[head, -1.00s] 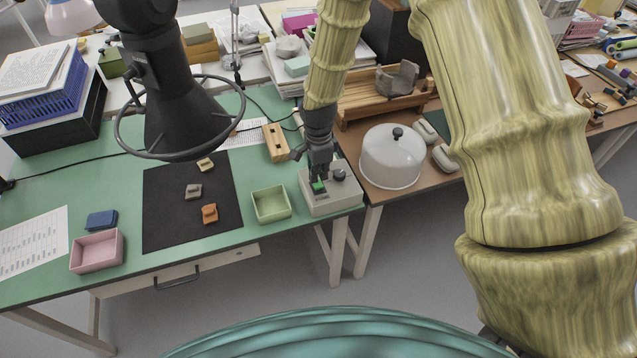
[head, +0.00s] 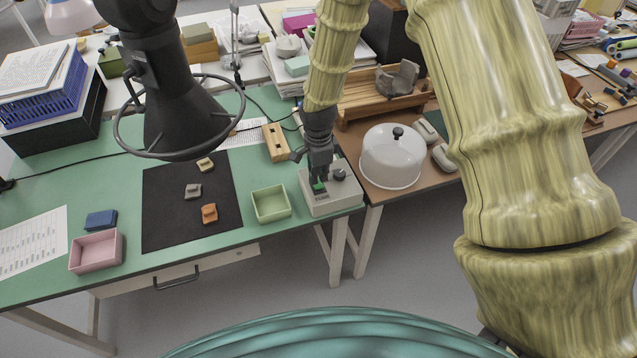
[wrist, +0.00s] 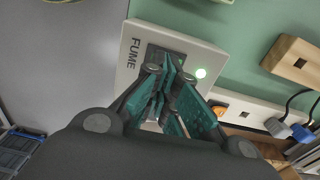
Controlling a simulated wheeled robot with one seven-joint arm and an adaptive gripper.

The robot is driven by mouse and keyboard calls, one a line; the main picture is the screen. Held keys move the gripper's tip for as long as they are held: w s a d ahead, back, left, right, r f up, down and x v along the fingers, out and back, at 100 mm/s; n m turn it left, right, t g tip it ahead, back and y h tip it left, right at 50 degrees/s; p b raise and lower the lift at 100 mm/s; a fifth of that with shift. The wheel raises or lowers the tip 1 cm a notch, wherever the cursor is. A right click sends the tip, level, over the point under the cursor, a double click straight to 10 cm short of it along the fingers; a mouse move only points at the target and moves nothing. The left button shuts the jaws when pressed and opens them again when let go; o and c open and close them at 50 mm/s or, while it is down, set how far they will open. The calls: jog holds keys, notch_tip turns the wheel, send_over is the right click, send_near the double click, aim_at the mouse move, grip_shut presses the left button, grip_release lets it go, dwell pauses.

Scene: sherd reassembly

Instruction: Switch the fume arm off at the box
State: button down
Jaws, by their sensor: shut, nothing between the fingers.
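The grey box (head: 345,197) stands at the green bench's right front corner. In the wrist view the box (wrist: 133,83) has the word FUME, a dark switch plate (wrist: 156,55) and a small round lamp (wrist: 200,73) glowing greenish white. The black fume arm hood (head: 180,125) hangs over the bench, ringed by a hoop.
A green tray (head: 270,217) stands just left of the box. A wooden block (head: 276,143) lies behind. A white dome cover (head: 391,160) stands to the right. Sherds lie on a black mat (head: 165,232); a pink tray (head: 96,268) is further left.

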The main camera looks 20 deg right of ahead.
aim_at(319, 185)
jog(key=shift+f+b, duration=0.5)
jog(key=shift+f, duration=0.7)
dwell(0.9)
jog(key=shift+s+r, duration=0.1)
jog(key=shift+r+p, duration=2.5)
jog(key=shift+r, duration=0.95)
